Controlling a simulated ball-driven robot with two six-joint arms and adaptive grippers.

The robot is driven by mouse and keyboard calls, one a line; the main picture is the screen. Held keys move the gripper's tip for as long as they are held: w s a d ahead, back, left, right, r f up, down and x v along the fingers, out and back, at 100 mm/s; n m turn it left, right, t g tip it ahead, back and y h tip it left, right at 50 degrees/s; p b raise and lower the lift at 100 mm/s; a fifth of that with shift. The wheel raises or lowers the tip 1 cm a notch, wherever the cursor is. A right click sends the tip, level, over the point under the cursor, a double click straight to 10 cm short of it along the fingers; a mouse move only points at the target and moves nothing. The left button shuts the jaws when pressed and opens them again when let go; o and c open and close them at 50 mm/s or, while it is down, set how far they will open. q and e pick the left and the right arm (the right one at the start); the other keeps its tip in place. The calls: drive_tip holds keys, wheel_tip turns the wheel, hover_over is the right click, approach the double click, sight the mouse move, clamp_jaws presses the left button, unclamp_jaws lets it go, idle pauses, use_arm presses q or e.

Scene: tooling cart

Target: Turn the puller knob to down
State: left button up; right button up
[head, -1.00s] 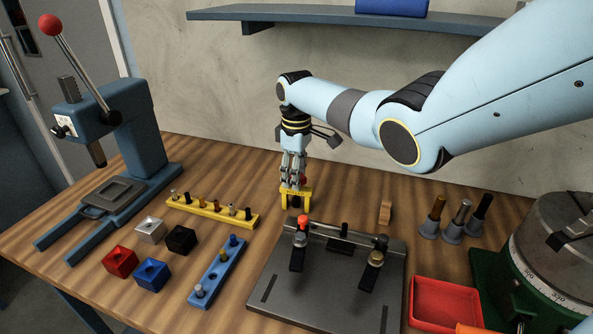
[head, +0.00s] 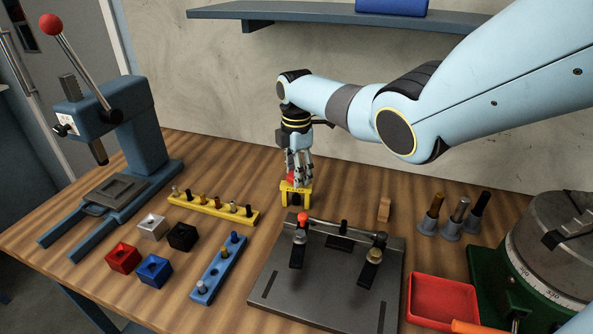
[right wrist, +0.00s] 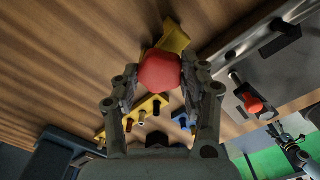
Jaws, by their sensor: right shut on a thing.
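The puller (head: 296,195) is a small yellow frame standing on the wooden table behind the grey fixture plate. Its red knob (right wrist: 160,72) shows between the two fingers in the right wrist view, with part of the yellow frame (right wrist: 174,37) beside it. My right gripper (head: 298,182) is above the puller, pointing down, and its fingers are shut on the red knob. It also shows in the right wrist view (right wrist: 160,76). In the head view the fingers hide most of the knob. My left gripper is in neither view.
The grey fixture plate (head: 310,297) with two clamps stands just in front of the puller. A yellow pin rack (head: 216,209) lies to the left, a blue rack (head: 218,271) nearer.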

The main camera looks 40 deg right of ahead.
drive_tip(key=n, duration=0.6)
drive_tip(key=shift+n, duration=0.3)
drive_tip(key=n, duration=0.4)
drive_tip(key=shift+n, duration=1.1)
idle(1.5)
drive_tip(key=o, duration=1.2)
wheel_tip(320, 180, up, 8)
drive_tip(key=shift+f, duration=0.25)
drive_tip(key=shift+b, duration=0.3)
